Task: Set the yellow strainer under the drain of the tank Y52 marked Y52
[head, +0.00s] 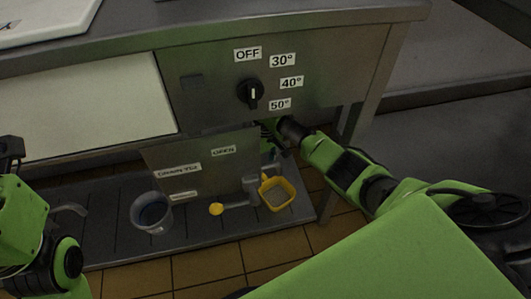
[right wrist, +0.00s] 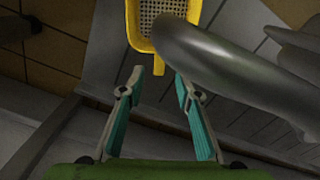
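The yellow strainer (head: 291,184), with a grey mesh, lies on the low metal shelf, at the right of the hanging plate. In the right wrist view the strainer (right wrist: 133,22) is at the top, partly covered by a curved grey pipe (right wrist: 225,70). The drain pipe (head: 251,188) stands close to its left in the head view; I cannot tell whether its mouth is over the mesh. My right gripper (right wrist: 159,77) is open and empty, its fingertips just short of the strainer's near edge. My left gripper (head: 10,150) is only partly visible at the left edge.
The hanging plate (head: 205,170) reads OPEN and another label, seemingly DRAIN Y52. Above is a dial (head: 249,94) on the counter front. Brown floor tiles are clear.

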